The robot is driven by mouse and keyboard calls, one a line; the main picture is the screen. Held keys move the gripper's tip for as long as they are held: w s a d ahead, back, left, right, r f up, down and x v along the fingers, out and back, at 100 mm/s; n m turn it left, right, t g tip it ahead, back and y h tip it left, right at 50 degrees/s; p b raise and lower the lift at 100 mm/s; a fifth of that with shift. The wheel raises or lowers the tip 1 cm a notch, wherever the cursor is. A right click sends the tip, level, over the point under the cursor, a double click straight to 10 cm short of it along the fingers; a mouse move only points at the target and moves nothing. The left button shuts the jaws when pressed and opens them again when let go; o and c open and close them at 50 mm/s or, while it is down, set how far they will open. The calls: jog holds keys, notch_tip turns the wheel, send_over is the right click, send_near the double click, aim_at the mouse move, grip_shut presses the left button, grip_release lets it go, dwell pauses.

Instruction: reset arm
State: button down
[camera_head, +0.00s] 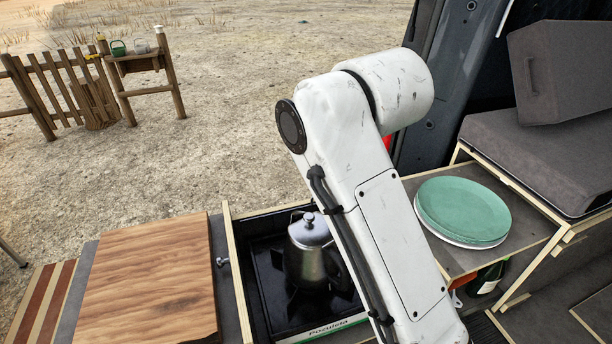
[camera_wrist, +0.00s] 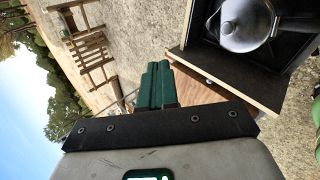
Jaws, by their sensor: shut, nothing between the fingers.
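My white arm crosses the middle of the head view, bent at a rounded elbow, and its lower part runs out at the bottom edge. My gripper is outside the head view. In the wrist view my gripper (camera_wrist: 158,68) shows as green fingers pressed together with nothing between them. The wrist view is tilted on its side, with trees and sky at the left.
A metal kettle (camera_head: 309,262) stands on a black stove (camera_head: 262,300), partly behind my arm; it also shows in the wrist view (camera_wrist: 243,25). A wooden board (camera_head: 150,280) lies left. Green plates (camera_head: 463,208) sit right, below grey cushions (camera_head: 540,150). Open ground lies beyond.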

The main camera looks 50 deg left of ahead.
jog(key=shift+s+r, duration=0.1)
jog(key=shift+r, duration=0.55)
jog(key=w+d+f+m+t+h, duration=0.1)
jog(key=w+d+f+m+h, duration=0.1)
jog(key=d+f+m, duration=0.95)
jog(key=w+d+f+m+t+h, duration=0.15)
jog(key=d+f+m, duration=0.55)
jog(key=d+f, duration=1)
jog(key=s+d+f+m+h, duration=0.1)
jog(key=s+d+f+m, duration=0.2)
jog(key=d, duration=0.4)
jog(key=s+d+f+m+g+h, duration=0.1)
jog(key=s+d+f+m, duration=0.15)
jog(key=d, duration=0.45)
jog(key=s+d+f+m+h, duration=0.1)
jog(key=s+d+f+m, duration=0.1)
jog(key=s+d+m, duration=0.35)
jog(key=s+d+f+m+g+h, duration=0.2)
jog(key=s+d+m, duration=0.4)
jog(key=s+d, duration=0.7)
jog(key=shift+s+d+f, duration=0.25)
jog(key=shift+d+f, duration=0.3)
jog(key=shift+d, duration=0.1)
